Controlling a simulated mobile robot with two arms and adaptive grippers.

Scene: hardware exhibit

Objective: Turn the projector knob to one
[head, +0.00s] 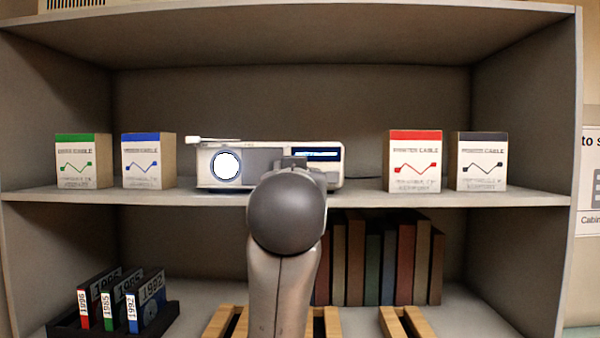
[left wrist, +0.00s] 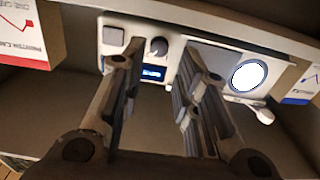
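The white projector (head: 263,160) stands on the upper shelf, its round lens (head: 227,166) bright white and its small dark display (head: 317,154) lit with unreadable text. The left wrist view shows the projector (left wrist: 205,52) upside down, with a dark round knob (left wrist: 158,46) beside the display (left wrist: 152,73). My left gripper (left wrist: 160,48) is open, its two fingers reaching toward the projector front, one on each side of the knob in the picture. I cannot tell whether they touch it. In the head view my arm hides the knob and most of the gripper. My right gripper is not in view.
Green (head: 83,161) and blue (head: 148,160) cable boxes stand left of the projector; red (head: 415,161) and dark (head: 478,161) ones stand right. The lower shelf holds books (head: 388,263), wooden racks (head: 405,322) and binders (head: 150,297) in a black tray. Shelf space beside the projector is clear.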

